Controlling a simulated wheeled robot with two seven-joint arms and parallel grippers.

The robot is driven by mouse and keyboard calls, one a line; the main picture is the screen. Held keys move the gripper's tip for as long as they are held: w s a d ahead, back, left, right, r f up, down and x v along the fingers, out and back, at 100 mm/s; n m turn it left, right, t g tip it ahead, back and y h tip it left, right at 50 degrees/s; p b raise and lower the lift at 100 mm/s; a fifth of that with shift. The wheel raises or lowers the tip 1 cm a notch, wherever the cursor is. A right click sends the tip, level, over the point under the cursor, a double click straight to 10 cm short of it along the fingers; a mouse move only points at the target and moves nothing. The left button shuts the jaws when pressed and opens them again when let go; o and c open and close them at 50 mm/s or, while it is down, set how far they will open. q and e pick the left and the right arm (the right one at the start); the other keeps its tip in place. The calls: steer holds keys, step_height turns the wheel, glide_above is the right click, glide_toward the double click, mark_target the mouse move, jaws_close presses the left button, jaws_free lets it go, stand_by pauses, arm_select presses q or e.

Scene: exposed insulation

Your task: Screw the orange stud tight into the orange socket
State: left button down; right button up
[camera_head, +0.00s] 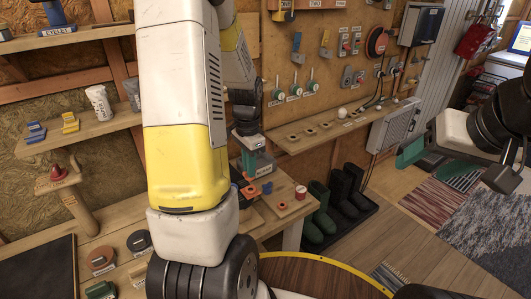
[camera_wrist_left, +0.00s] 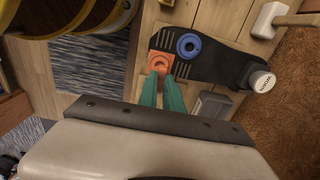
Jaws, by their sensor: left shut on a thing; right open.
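My left gripper (camera_head: 257,172) is above the workbench, its teal fingers pointing down. In the left wrist view its fingertips (camera_wrist_left: 161,78) are closed together at an orange round part, which looks like the orange stud (camera_wrist_left: 159,67). Around and behind it is a square orange piece that looks like the orange socket (camera_wrist_left: 167,56). The fingertips hide part of both, so I cannot tell how deep the stud sits. In the head view orange also shows just below the fingers (camera_head: 250,191). My right gripper (camera_head: 432,158) is open and empty at the far right, away from the bench.
A blue ring (camera_wrist_left: 189,45) sits on a dark plate beside the orange piece. A white-capped container (camera_wrist_left: 262,81) stands at the plate's end. Boots (camera_head: 345,190) stand on the floor beyond the bench.

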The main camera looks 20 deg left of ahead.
arm_select(q)
steer(key=shift+f, duration=1.1)
steer(key=shift+f, duration=1.2)
stand_by(0.6)
steer(key=c, duration=1.4)
jaws_free()
steer(key=shift+c, duration=0.2)
step_height(320, 180, up, 7)
steer(key=shift+r, duration=0.4)
